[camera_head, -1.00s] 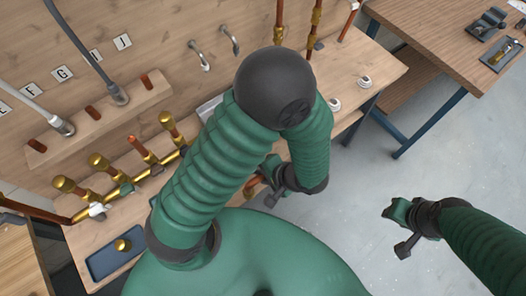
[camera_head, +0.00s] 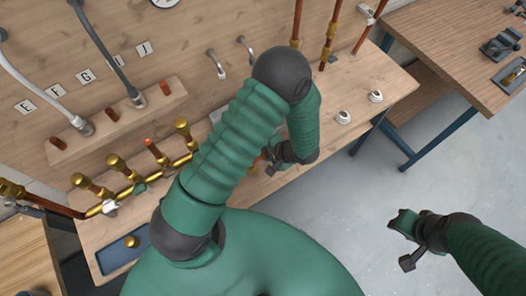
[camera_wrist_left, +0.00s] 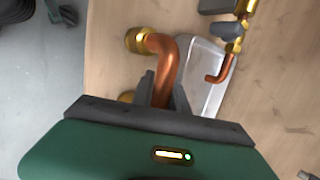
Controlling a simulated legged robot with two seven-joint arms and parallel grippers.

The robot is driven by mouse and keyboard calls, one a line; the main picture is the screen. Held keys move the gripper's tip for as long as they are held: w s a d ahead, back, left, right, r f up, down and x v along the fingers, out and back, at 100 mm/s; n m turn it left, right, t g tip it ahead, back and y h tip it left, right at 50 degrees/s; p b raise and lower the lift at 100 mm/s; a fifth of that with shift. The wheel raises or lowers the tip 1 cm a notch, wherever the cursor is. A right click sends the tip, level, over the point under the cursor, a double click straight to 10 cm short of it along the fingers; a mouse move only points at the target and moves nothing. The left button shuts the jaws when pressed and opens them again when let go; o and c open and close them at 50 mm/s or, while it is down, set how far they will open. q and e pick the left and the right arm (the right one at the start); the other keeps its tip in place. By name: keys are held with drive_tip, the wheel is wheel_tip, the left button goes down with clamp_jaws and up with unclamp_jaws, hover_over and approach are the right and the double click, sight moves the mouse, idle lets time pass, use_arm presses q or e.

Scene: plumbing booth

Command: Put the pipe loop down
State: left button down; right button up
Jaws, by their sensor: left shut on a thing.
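The pipe loop (camera_wrist_left: 167,68), a bent copper tube with a brass end fitting (camera_wrist_left: 138,40), is between the fingers of my left gripper (camera_wrist_left: 162,92). A second brass piece shows partly beside the fingers. In the head view my left gripper (camera_head: 272,160) is over the workbench (camera_head: 385,95), partly behind my own arm, and the loop is mostly hidden there. I cannot tell whether the loop touches the bench. My right gripper (camera_head: 396,222) hangs over the floor at the right, away from the bench; its finger opening is unclear.
In the wrist view a silver tray (camera_wrist_left: 205,95) lies right of the loop, with a copper elbow (camera_wrist_left: 221,70) over it. A brass manifold (camera_head: 125,194) with several capped stubs runs along the bench. A blue tray (camera_head: 112,258) sits at front left. Bench wood left of the loop is clear.

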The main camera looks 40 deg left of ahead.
use_arm(q)
drive_tip(key=c, duration=1.3)
unclamp_jaws()
drive_tip(key=shift+d, duration=0.1)
